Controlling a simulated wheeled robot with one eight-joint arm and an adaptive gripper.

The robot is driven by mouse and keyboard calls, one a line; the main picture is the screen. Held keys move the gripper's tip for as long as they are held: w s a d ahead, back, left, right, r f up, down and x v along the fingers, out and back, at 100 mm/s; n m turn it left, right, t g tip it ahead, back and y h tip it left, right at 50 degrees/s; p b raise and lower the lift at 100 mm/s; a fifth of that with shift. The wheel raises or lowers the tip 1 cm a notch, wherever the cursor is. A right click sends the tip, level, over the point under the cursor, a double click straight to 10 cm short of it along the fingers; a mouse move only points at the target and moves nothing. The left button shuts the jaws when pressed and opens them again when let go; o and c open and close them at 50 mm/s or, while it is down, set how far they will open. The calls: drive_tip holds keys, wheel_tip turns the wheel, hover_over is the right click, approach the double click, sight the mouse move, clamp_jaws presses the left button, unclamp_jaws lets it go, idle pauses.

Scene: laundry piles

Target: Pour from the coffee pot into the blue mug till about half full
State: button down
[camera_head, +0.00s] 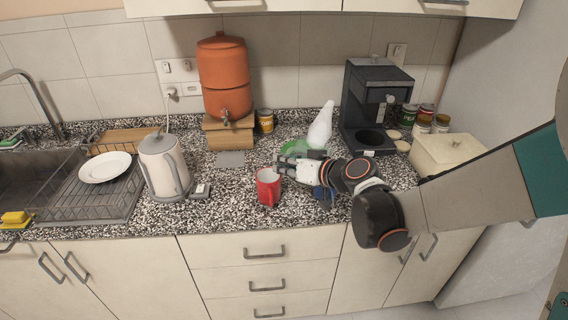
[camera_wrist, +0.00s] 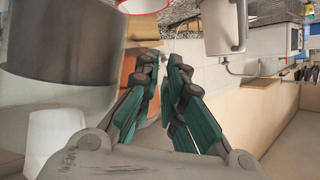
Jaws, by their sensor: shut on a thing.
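My gripper (camera_head: 288,163) reaches left over the counter, its teal fingers (camera_wrist: 165,72) close together in the wrist view. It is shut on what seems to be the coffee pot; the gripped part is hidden. A large dark, partly glassy body, likely the pot (camera_wrist: 70,40), fills the upper left of the wrist view. In the head view the pot cannot be made out clearly.
A red mug (camera_head: 268,188) stands just left of my gripper. Behind are a green item (camera_head: 296,146) and a white bottle (camera_head: 320,127). The coffee machine (camera_head: 375,95) has an empty bay. A kettle (camera_head: 162,165) and orange dispenser (camera_head: 223,78) stand left.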

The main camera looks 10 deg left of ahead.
drive_tip(key=shift+w+d+r+m+g+y+p, duration=0.1)
drive_tip(key=shift+r+m+g+y+p, duration=0.25)
drive_tip(key=shift+r+m+y, duration=0.4)
idle(1.6)
